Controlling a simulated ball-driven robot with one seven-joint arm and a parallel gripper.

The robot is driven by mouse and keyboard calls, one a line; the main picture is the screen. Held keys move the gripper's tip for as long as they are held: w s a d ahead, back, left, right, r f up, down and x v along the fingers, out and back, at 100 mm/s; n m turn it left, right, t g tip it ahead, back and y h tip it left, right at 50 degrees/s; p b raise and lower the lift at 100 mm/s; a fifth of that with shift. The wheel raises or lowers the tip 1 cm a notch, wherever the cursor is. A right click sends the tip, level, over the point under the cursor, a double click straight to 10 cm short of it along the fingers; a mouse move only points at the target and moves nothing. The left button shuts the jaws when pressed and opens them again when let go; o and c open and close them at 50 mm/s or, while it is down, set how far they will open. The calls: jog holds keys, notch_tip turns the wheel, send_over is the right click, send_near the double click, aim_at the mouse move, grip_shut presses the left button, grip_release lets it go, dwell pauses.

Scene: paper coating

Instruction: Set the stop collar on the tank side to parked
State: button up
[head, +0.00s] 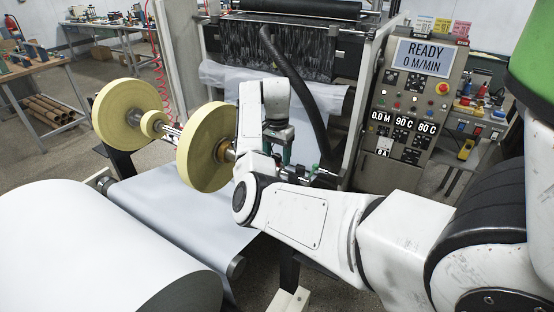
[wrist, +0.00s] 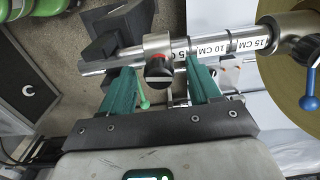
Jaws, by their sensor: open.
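In the wrist view a metal stop collar (wrist: 157,46) with a dark knob and a red mark sits on a steel shaft (wrist: 125,56). Labels on the shaft read 15 CM, 10 CM and, beside the collar, a partly covered 5. My gripper (wrist: 159,67) is open, with one green finger on each side of the collar's knob. Whether the fingers touch the collar I cannot tell. A green-balled lever (wrist: 143,101) hangs just below, between the fingers. In the head view my arm hides the collar.
A yellow disc (head: 205,150) stands on the shaft close left of my arm in the head view. A white paper roll (head: 95,250) fills the front left. A blue-knobbed lever (wrist: 306,50) is at the wrist view's right. The control panel (head: 408,105) reads READY, 0 M/MIN.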

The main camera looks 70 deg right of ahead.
notch_tip(320, 180, up, 9)
dwell(0.3)
dwell(0.5)
